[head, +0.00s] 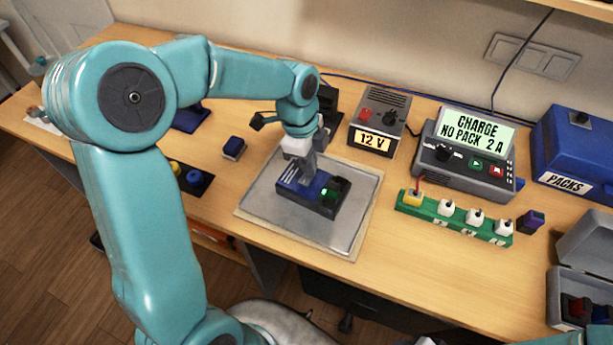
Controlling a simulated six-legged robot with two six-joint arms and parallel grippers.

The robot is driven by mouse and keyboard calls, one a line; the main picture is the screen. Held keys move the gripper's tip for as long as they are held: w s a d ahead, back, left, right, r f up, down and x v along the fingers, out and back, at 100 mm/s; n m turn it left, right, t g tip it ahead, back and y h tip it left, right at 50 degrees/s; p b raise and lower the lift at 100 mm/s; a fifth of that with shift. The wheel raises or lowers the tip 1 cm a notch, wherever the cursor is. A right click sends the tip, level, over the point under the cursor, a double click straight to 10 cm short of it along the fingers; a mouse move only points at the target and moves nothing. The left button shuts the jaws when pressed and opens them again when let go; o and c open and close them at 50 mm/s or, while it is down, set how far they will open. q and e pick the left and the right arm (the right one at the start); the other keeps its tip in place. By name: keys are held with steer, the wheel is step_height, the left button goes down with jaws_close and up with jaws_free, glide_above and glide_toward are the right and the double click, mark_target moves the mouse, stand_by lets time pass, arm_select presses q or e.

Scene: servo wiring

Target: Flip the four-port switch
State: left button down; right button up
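A dark box with a blue left part and a small green light (325,191) lies on a grey mat (340,232) in the middle of the bench. My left gripper (308,182) points down at this box, its tips at or just above the top. Whether the tips touch, and how far apart they are, I cannot tell. The gripper hides part of the box's top. I cannot read port markings on it. A green strip (455,223) carries one yellow and several white plugs in a row. My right gripper is out of view.
A grey 12 V supply (378,123) and a charger reading "CHARGE NO PACK 2 A" (465,155) stand behind. A blue box labelled PACKS (578,150) is at right, above an open grey case (584,262).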

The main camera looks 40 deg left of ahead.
arm_select(q)
step_height(320, 180, up, 7)
steer(key=p, duration=0.5)
stand_by(0.3)
steer(key=shift+f, duration=0.1)
steer(key=shift+s, duration=0.1)
stand_by(0.3)
